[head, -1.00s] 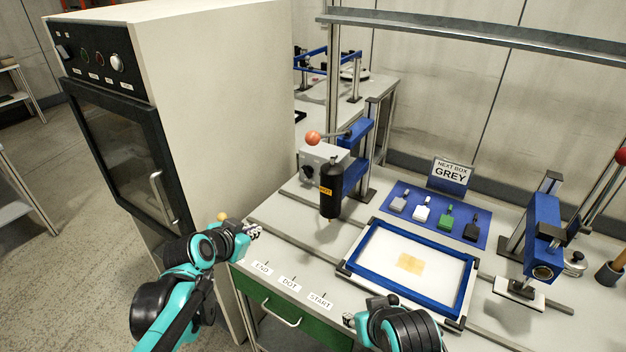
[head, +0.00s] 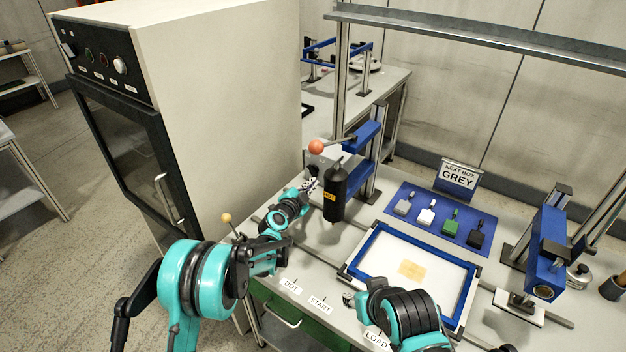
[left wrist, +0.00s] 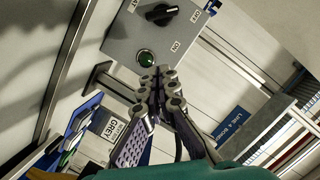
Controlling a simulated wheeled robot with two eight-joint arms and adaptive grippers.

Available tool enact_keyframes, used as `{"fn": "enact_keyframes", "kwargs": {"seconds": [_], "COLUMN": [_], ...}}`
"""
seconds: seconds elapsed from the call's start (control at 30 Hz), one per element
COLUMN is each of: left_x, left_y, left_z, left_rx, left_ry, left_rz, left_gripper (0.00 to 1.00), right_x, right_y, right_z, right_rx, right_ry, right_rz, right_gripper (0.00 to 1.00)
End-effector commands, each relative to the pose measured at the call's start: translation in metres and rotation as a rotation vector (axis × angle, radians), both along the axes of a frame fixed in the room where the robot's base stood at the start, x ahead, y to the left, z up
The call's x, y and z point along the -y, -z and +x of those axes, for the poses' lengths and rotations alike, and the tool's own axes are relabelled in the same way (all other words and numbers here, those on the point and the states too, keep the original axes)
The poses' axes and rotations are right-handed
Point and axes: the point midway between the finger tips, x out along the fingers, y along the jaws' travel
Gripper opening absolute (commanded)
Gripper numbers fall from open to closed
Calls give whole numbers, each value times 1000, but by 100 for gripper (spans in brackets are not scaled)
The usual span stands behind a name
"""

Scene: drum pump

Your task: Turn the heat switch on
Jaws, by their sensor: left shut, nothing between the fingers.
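The heat switch is a black rotary knob (left wrist: 161,14) on a grey box (left wrist: 125,48), at the top of the left wrist view. The labels OFF and ON sit to its right; I cannot tell surely which one it points at. A green round button (left wrist: 146,58) is below the knob. My left gripper (left wrist: 160,82) is shut and empty, its tips just below the button in that view.
The blue press column (head: 362,150) with an orange ball lever (head: 316,147) stands behind the cylinder. A blue frame (head: 360,243) lies on the bench, with a blue mat (head: 430,207) of small colored tools behind it. A tall oven cabinet (head: 215,110) stands left.

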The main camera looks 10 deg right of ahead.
Motion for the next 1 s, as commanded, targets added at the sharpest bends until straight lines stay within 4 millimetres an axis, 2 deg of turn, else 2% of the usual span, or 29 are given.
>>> {"fn": "enact_keyframes", "kwargs": {"seconds": [0.47,0.7,1.0], "left_x": [54,36,32], "left_y": [19,41,44], "left_z": [75,91,94], "left_rx": [-1,-3,-2], "left_ry": [1,-1,0], "left_rz": [1,-2,0], "left_gripper": [0,0,0], "right_x": [0,0,0], "right_y": [26,38,39], "right_z": [0,0,0], "right_rx": [0,0,0], "right_ry": [0,0,0], "right_rz": [0,0,0], "right_gripper": [40,40,40]}}
